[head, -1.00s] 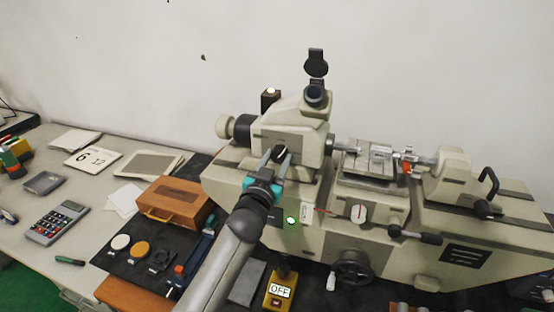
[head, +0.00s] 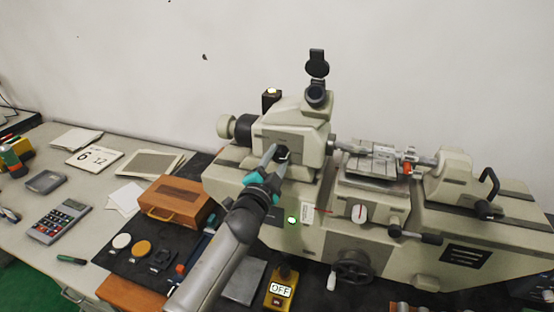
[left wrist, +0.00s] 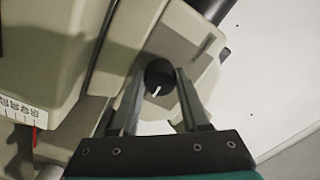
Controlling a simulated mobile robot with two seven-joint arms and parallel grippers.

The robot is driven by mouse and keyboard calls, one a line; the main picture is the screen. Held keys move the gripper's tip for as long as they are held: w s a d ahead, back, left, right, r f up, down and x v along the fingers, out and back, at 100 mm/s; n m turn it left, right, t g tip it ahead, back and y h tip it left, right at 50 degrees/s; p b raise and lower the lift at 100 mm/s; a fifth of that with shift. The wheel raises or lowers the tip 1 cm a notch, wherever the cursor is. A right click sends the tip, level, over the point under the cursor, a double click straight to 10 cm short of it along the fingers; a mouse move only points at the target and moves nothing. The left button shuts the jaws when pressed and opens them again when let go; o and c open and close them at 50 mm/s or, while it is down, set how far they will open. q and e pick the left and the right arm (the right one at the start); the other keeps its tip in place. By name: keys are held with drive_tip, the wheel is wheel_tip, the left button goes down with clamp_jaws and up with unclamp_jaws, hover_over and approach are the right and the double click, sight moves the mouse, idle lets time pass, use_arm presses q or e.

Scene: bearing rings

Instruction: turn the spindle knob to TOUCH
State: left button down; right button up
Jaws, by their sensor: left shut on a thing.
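The spindle knob (head: 283,154) is a small black round knob on the front of the machine's pale headstock (head: 304,139). In the left wrist view the knob (left wrist: 158,76) shows a white pointer line towards the picture's bottom. My left gripper (head: 276,153) comes in from below left, with its two grey fingers shut on the knob, one on each side. The fingers partly cover the knob in the head view. The lettering around the knob cannot be read, so I cannot tell which label it points to. My right gripper is not in view.
Below the headstock are a lit green lamp (head: 292,220) and a small dial (head: 359,213). A handwheel (head: 352,267) and a yellow box marked OFF (head: 280,290) are lower down. A wooden case (head: 178,200) stands left of my arm.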

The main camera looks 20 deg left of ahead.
use_arm(q)
drive_tip(key=shift+m, duration=0.4)
drive_tip(key=c, duration=0.5)
unclamp_jaws()
drive_tip(key=shift+o, duration=0.6)
drive_tip(key=shift+f, duration=0.1)
